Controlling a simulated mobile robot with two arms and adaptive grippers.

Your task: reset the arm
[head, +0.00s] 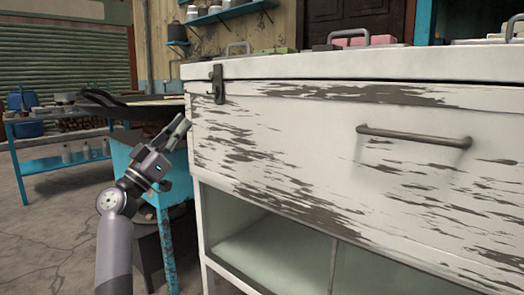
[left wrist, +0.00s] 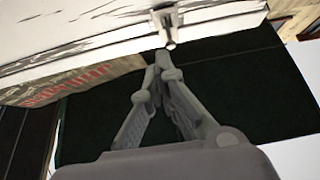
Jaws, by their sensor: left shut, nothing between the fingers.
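My left gripper (head: 181,126) comes in from the left in the head view, held up beside the left edge of a white cabinet (head: 270,140) with peeling paint. Its fingers point up and to the right, below the metal latch (head: 217,84) on the cabinet's corner. In the left wrist view the fingertips of this gripper (left wrist: 163,60) meet with nothing between them. A pale worn edge with a small metal fitting (left wrist: 167,25) lies just beyond the tips there; I cannot tell if they touch. My right gripper is not in view.
The cabinet has a bar handle (head: 414,136) on its front and glass panels (head: 270,250) below. Behind my left arm stands a blue stand (head: 165,225) with a dark pan-like object (head: 105,98) at its top. A blue table (head: 65,165) is at far left. Open floor (head: 50,240) lies at left.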

